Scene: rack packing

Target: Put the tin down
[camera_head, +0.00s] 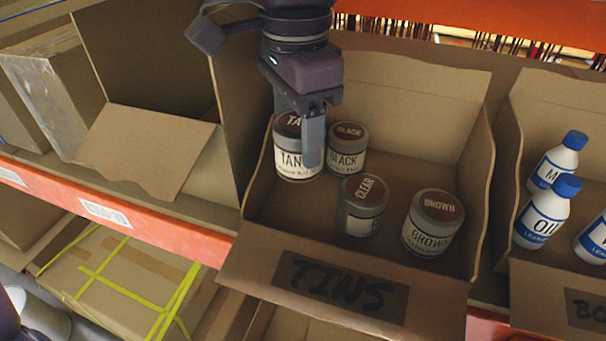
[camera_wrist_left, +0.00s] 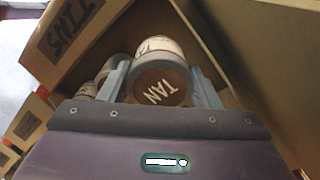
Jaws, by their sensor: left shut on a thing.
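The tan tin (camera_head: 297,160) is upright at the back left inside the open cardboard box marked TINS (camera_head: 340,291). My left gripper (camera_head: 312,140) comes down from above and is shut on the tan tin, with a finger across its front. In the left wrist view the tan tin (camera_wrist_left: 160,82) sits between the two fingers (camera_wrist_left: 160,84), its brown lid facing the camera. Whether its base touches the box floor is hidden. My right gripper is in neither view.
In the same box stand the black tin (camera_head: 347,150), the clear tin (camera_head: 362,205) and the brown tin (camera_head: 432,222). The black tin is close to the tan tin. White bottles with blue caps (camera_head: 546,212) fill the box at right. An orange shelf beam (camera_head: 140,214) runs along the front.

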